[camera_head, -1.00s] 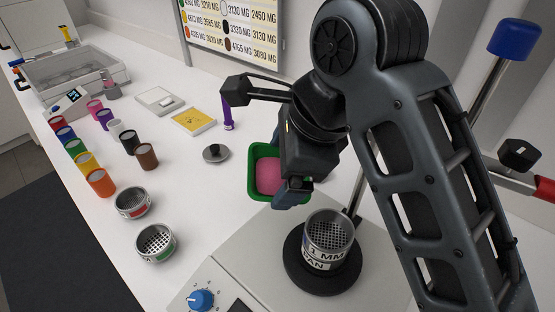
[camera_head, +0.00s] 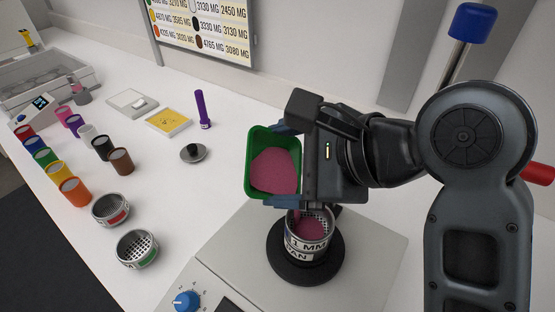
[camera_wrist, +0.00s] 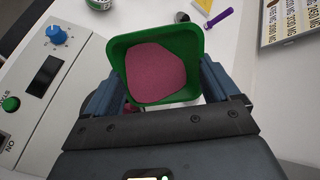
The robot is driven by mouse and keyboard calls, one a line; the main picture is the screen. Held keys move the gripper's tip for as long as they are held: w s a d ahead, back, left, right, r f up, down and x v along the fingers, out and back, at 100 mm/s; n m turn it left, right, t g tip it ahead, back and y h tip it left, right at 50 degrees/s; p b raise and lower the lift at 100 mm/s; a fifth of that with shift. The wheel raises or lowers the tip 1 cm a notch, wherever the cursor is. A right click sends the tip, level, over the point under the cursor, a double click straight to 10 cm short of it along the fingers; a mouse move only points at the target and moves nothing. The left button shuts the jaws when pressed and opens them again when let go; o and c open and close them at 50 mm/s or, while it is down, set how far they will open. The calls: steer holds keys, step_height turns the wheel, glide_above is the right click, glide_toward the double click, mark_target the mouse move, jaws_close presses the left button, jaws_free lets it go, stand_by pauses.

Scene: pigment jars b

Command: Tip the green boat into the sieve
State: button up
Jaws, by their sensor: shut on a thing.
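The green boat (camera_head: 258,137) is a small open tray holding pink powder (camera_head: 274,172). My gripper (camera_head: 287,165) is shut on the boat and holds it tilted above the sieve (camera_head: 308,247). Pink powder runs from the boat's lower corner into the sieve, and pink powder shows inside the sieve. The sieve is a metal cup with a perforated wall and a "1 MM" label, on a black round base (camera_head: 290,266). In the wrist view the boat (camera_wrist: 190,42) sits between the two fingers, with powder still in it. The sieve is mostly hidden there.
The sieve's base is on a light machine with a blue knob (camera_head: 186,301). Two other sieves (camera_head: 137,248) (camera_head: 110,209) stand to the left, beside several coloured jars (camera_head: 75,192). A lid (camera_head: 193,152) and a purple tool (camera_head: 202,110) lie behind. A metal post rises at right.

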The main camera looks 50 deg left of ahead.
steer(key=shift+w+d+g+y+b, duration=0.2)
steer(key=shift+d+g+y+b, duration=0.4)
steer(key=shift+y, duration=0.85)
steer(key=shift+w+d+g+y+b, duration=0.15)
steer(key=shift+d+y+b, duration=0.25)
steer(key=shift+d+y, duration=0.75)
steer(key=shift+w+d+g+y+b, duration=0.25)
steer(key=shift+d+y+b, duration=0.25)
steer(key=shift+y, duration=1.2)
steer(key=shift+d, duration=0.1)
steer(key=shift+r, duration=0.1)
